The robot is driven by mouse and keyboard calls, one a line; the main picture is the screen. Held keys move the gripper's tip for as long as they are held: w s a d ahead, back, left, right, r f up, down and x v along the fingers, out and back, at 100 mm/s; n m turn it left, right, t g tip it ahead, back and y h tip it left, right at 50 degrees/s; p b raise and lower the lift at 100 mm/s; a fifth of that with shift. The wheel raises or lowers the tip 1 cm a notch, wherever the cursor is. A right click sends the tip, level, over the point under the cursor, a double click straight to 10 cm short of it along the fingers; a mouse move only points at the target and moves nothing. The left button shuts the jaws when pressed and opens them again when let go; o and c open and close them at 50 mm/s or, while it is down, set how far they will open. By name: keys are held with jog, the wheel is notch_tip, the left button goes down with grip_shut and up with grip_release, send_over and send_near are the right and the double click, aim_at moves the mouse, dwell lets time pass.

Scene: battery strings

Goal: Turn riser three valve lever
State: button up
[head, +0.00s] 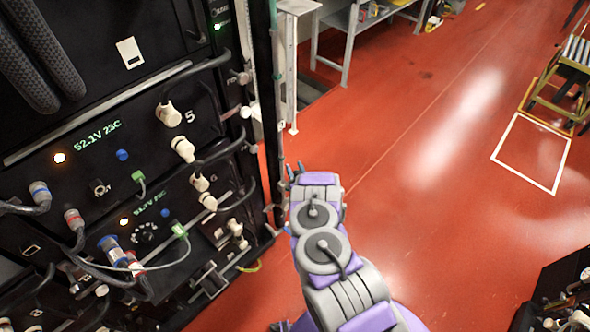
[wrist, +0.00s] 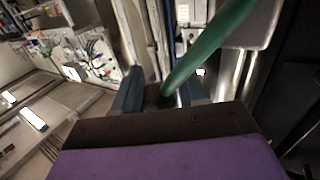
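My gripper (wrist: 163,92) shows in the wrist view with its two blue-grey fingers apart. A green pipe or hose (wrist: 208,50) slants down from the upper right towards the gap between them. I cannot tell whether it touches a finger. In the head view my gripper (head: 294,170) is at the far end of my purple and grey arm, just right of the dark upright (head: 267,90) at the rack's edge. A thin green line (head: 274,45) runs along that upright. I cannot make out a valve lever or a riser number in either view.
A black battery rack (head: 100,140) with cables, connectors and lit readouts fills the left of the head view. A white frame (head: 291,70) and a grey bench (head: 352,30) stand behind my gripper. Open red floor (head: 400,150) lies to the right, with a cart (head: 570,65) beyond.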

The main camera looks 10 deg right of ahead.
grip_shut()
dwell(0.3)
jog(key=shift+s+a+r+n+t+p, duration=0.3)
jog(key=shift+a+r+n+p, duration=0.1)
jog(key=shift+n+p, duration=0.35)
jog(key=shift+o, duration=1.8)
grip_release()
